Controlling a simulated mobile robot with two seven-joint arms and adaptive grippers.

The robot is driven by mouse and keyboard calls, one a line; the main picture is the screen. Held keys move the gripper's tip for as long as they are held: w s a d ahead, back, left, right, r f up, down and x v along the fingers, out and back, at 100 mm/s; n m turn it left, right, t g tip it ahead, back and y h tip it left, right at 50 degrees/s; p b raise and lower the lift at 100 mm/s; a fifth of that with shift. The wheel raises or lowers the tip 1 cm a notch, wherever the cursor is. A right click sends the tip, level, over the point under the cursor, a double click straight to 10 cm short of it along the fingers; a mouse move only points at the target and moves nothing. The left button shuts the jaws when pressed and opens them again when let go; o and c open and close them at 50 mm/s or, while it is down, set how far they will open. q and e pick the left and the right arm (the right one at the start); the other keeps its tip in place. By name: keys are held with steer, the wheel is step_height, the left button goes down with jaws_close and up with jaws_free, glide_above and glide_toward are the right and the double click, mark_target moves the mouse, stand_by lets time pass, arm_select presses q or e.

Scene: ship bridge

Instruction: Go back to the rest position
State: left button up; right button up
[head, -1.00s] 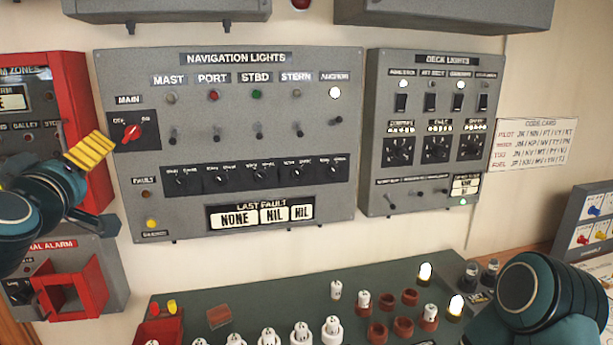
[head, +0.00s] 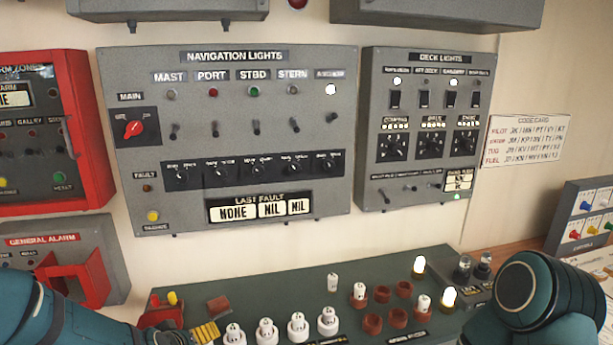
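My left gripper (head: 205,333) is low at the bottom edge of the head view, beside the red holder on the green console. Only a yellow ribbed finger pad shows clearly, so its opening cannot be judged. My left arm comes in from the bottom left corner. My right arm shows as a dark teal link at the bottom right; its gripper is out of view. The navigation lights panel (head: 235,140) has its main switch (head: 133,128) in red, with the anchor lamp lit white. No gripper touches this panel.
The deck lights panel (head: 425,130) is to the right. The red alarm zones box (head: 90,130) and general alarm box (head: 60,240) are at left. The green console (head: 270,285) below carries several white pegs, red rings and lit lamps. The air before the panels is clear.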

arm_select(q)
steer(key=s+d+f+m+g+h, duration=0.2)
steer(key=s+d+f+g, duration=0.3)
steer(key=s+f, duration=0.7)
steer(key=s+d+f+m+g+h, duration=0.15)
steer(key=s+d+f+g, duration=0.25)
steer(key=s+d+f, duration=0.65)
steer(key=shift+w+a+f+m+t+b, duration=0.1)
steer(key=shift+w+f+m+t+b, duration=0.2)
steer(key=shift+w+b, duration=0.45)
steer(key=shift+w+a+f+m+t+b, duration=0.15)
steer(key=shift+w+t+b, duration=0.3)
steer(key=shift+w+b, duration=0.35)
steer(key=shift+w+a+f+m+t+b, duration=0.1)
steer(key=shift+w+f+m+t+b, duration=0.2)
steer(key=shift+w+b, duration=0.45)
steer(key=shift+r, duration=0.15)
